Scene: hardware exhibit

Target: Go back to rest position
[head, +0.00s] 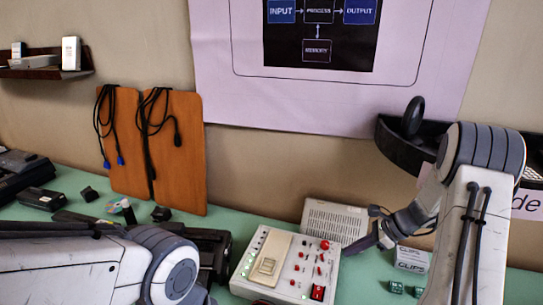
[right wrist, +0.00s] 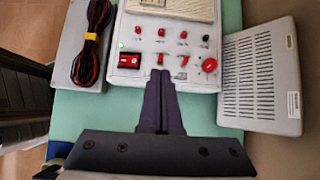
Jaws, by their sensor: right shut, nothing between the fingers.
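My right gripper (head: 352,249) reaches in from the right in the head view, beside the right edge of a white control panel (head: 283,262). In the right wrist view its dark fingers (right wrist: 160,82) are shut together and empty. They point at the front edge of the control panel (right wrist: 128,72), below its row of red switches; I cannot tell if they touch it. My left arm (head: 90,268) crosses the lower left of the head view, and its gripper is not in view.
A grey vented box (head: 334,219) stands behind the panel. A CLIPS box (head: 412,259) and small green blocks (head: 396,287) lie by my right arm. Bundled red and black cable (right wrist: 92,40) lies left of the panel. Orange boards (head: 178,190) lean on the wall. A black holder (head: 400,145) is on the wall.

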